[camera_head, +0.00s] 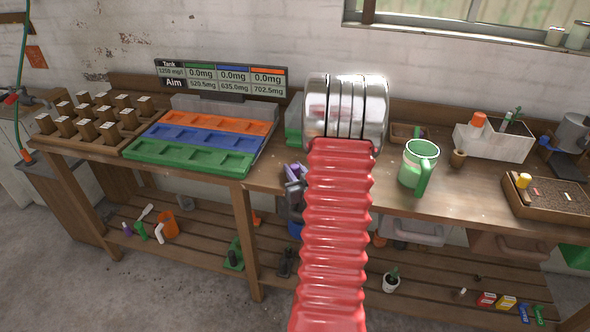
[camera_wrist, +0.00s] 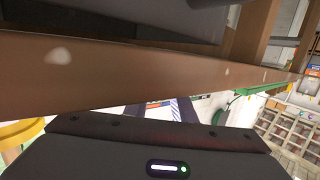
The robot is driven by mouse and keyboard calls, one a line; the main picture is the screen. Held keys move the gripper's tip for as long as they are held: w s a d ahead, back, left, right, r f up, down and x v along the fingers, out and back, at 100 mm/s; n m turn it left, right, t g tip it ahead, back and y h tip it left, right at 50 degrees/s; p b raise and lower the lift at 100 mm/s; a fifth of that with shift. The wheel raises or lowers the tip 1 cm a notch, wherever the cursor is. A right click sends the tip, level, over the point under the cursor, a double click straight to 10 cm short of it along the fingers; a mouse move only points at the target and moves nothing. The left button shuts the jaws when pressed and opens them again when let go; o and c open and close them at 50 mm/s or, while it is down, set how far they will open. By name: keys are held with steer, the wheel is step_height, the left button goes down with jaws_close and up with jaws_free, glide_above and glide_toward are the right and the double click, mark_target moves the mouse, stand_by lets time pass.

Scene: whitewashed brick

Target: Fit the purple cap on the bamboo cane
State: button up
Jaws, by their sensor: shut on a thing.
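My gripper (camera_head: 291,197), dark grey, is at the bench's front edge, left of my red ribbed arm, which hides part of it. A small purple piece, which looks like the purple cap (camera_head: 293,172), shows at its upper end; the gripper is shut on it. Its exact shape and the fingertips are hard to make out. In the wrist view my gripper's dark body with a small lit display fills the bottom, and the fingertips and cap cannot be made out. I cannot pick out the bamboo cane for certain in either view.
The wooden bench (camera_head: 460,190) holds a green mug (camera_head: 417,165), a white planter (camera_head: 493,141) with an orange-topped item, and a soil tray (camera_head: 553,200) with a yellow-topped item. Coloured trays (camera_head: 200,139) stand left. A lower shelf (camera_head: 195,236) carries loose items. A brown edge (camera_wrist: 130,75) crosses close to the wrist camera.

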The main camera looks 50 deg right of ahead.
mark_target(294, 166)
steer(key=shift+r, duration=0.15)
steer(key=shift+c, duration=0.3)
step_height(294, 166, up, 10)
steer(key=shift+f, duration=0.15)
stand_by(0.5)
stand_by(0.4)
steer(key=w+a+f+n+t+y, duration=0.15)
steer(key=w+a, duration=0.45)
steer(key=a, duration=0.6)
steer(key=w+a+n+y, duration=0.25)
steer(key=w+a, duration=0.35)
steer(key=a, duration=0.5)
steer(key=w+a+f+n+t+y, duration=0.1)
steer(key=w+a+y, duration=0.35)
steer(key=a, duration=0.75)
steer(key=w+a+f+n, duration=0.1)
steer(key=a, duration=1.2)
steer(key=shift+w+a+f+n, duration=0.3)
steer(key=shift+w+a+f, duration=0.05)
steer(key=shift+w+f, duration=0.05)
steer(key=shift+d, duration=0.1)
